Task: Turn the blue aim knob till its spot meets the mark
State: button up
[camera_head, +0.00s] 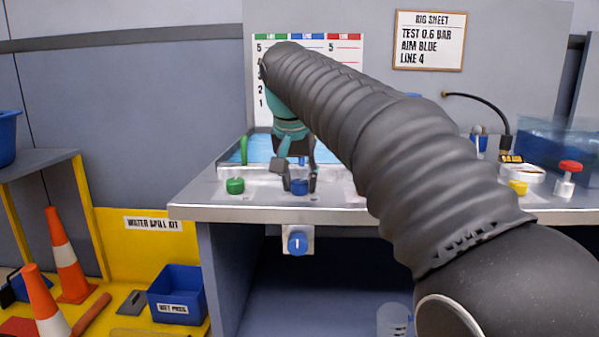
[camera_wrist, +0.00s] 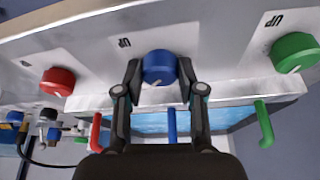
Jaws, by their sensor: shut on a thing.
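The blue aim knob (camera_wrist: 159,66) sits on the bench top between the green knob (camera_wrist: 294,52) and the red knob (camera_wrist: 57,81). My gripper (camera_wrist: 159,72) is shut on the blue knob, a finger on either side. A small pale line shows on the knob's face in the wrist view.
A second blue knob (camera_head: 297,242) is on the bench front below. Cones (camera_head: 66,255) and a blue bin (camera_head: 177,293) stand at left.

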dwell(0.4)
jog(key=o, duration=1.1)
jog(key=shift+o, duration=0.2)
jog(key=v, duration=1.2)
jog(key=shift+a, duration=0.1)
